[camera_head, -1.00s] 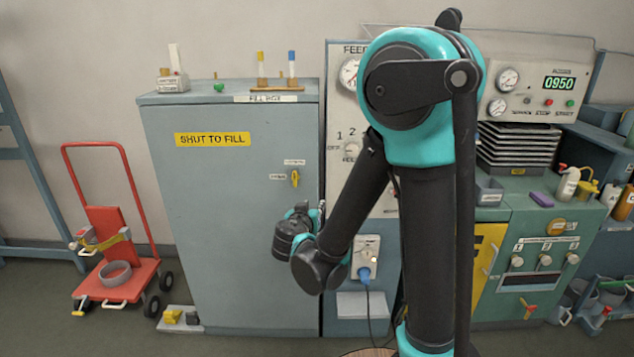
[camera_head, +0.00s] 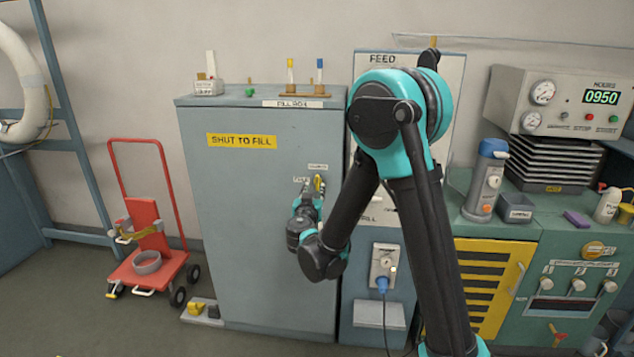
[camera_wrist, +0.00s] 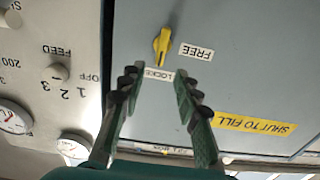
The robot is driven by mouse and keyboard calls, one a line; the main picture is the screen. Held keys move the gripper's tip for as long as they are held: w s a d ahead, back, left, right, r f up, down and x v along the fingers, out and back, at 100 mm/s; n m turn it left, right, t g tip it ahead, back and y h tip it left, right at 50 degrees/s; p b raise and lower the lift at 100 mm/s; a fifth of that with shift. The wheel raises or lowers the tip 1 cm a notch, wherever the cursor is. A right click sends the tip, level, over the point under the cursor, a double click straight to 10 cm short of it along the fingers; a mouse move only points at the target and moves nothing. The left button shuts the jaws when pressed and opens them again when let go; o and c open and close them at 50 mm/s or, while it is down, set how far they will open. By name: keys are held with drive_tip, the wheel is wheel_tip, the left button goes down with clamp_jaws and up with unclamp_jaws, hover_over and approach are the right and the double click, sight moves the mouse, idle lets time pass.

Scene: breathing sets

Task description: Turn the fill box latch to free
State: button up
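The grey fill box (camera_head: 260,230) stands left of my arm, with a yellow "SHUT TO FILL" label. Its small yellow latch (camera_head: 319,183) is on the upper right of the door. In the wrist view, which is upside down, the latch (camera_wrist: 162,42) lies in line with the LOCKED label (camera_wrist: 158,74). The FREE label (camera_wrist: 196,52) is to its side. My gripper (camera_wrist: 155,78) is open and empty, with the latch showing beyond and between its fingertips. In the head view my gripper (camera_head: 312,192) is close to the latch; contact does not show.
Right of the box is the feed panel (camera_head: 440,85) with a socket and blue plug (camera_head: 383,284). A red trolley (camera_head: 150,262) stands left of the box. Small tubes (camera_head: 319,70) stand on top. The floor before the box looks mostly clear.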

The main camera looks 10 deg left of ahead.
sight(317, 179)
drive_tip(key=w, duration=0.7)
drive_tip(key=shift+d, duration=0.1)
drive_tip(key=shift+s, duration=0.1)
drive_tip(key=shift+c, duration=0.3)
clamp_jaws()
